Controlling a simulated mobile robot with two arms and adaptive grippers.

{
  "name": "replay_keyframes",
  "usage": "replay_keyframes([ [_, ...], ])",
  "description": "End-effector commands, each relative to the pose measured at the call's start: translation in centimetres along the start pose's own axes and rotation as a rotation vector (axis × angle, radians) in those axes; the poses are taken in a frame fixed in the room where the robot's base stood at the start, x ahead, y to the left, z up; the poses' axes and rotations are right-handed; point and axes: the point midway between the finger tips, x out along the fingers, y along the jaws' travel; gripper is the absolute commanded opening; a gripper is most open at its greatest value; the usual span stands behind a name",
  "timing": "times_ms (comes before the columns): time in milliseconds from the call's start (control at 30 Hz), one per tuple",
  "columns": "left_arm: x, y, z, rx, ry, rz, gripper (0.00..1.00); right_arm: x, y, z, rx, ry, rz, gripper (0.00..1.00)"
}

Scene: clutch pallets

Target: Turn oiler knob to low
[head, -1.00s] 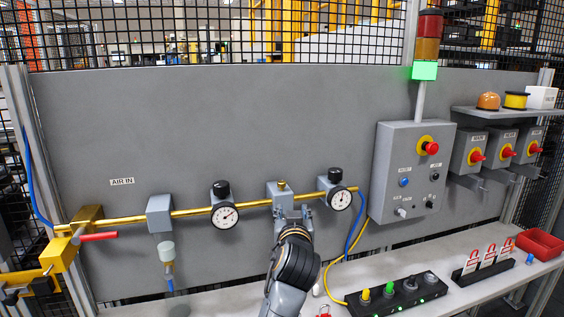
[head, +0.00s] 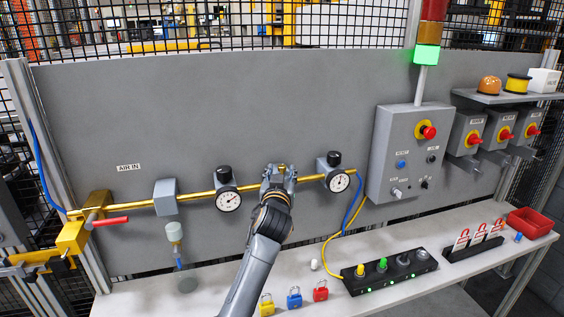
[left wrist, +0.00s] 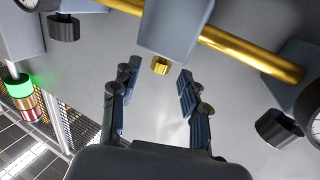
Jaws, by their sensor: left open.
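The oiler is a grey block on the brass air pipe, with a small brass knob on top. In the head view the brass knob (head: 282,167) shows just above my left gripper (head: 278,176), which hides most of the block. In the left wrist view the oiler block (left wrist: 178,25) is at the top, with the brass knob (left wrist: 160,66) sticking out towards me. My left gripper (left wrist: 158,85) is open, its two fingers apart on either side of the knob's line. The knob sits just beyond the fingertips, with no contact visible. My right gripper is not in view.
Round gauges with black knobs (head: 228,199) (head: 339,181) flank the oiler on the pipe (head: 245,188). A grey control box (head: 408,150) stands to the right. Padlocks (head: 294,298) and a black button strip (head: 390,273) lie on the bench below.

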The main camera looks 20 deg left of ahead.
Motion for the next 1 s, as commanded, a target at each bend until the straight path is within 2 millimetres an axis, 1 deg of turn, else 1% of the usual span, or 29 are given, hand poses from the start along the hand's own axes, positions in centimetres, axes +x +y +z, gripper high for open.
replay_keyframes([
  [33, 0.8, 0.0, -0.3, 0.001, -0.002, 0.000, 0.45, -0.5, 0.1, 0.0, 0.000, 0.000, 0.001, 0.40],
  [100, 1.6, 0.0, -0.2, 0.001, -0.001, 0.000, 0.45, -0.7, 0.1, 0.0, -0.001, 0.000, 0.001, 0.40],
  [300, 3.0, 0.0, -0.1, 0.001, 0.000, 0.000, 0.45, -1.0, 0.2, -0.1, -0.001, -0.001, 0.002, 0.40],
  [667, 3.4, 0.0, 0.0, 0.000, 0.000, 0.000, 0.45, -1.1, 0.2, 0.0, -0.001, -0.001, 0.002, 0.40],
  [700, 3.4, 0.0, 0.0, 0.000, 0.000, 0.000, 0.41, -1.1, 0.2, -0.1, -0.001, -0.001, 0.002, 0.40],
  [767, 3.4, 0.0, 0.0, 0.000, 0.000, 0.000, 0.29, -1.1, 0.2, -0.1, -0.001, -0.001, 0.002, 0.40],
  [800, 3.4, 0.0, 0.0, 0.000, 0.000, 0.000, 0.20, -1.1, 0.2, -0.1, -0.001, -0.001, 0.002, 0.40],
  [867, 3.4, 0.0, 0.0, 0.000, 0.000, 0.000, 0.08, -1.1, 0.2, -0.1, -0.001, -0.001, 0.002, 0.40],
  [900, 3.4, 0.0, 0.0, 0.000, 0.000, 0.000, 0.00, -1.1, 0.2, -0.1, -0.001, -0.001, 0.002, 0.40],
  [1000, 3.4, 0.0, 0.0, 0.000, 0.000, 0.000, 0.00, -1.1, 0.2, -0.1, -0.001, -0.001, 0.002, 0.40],
])
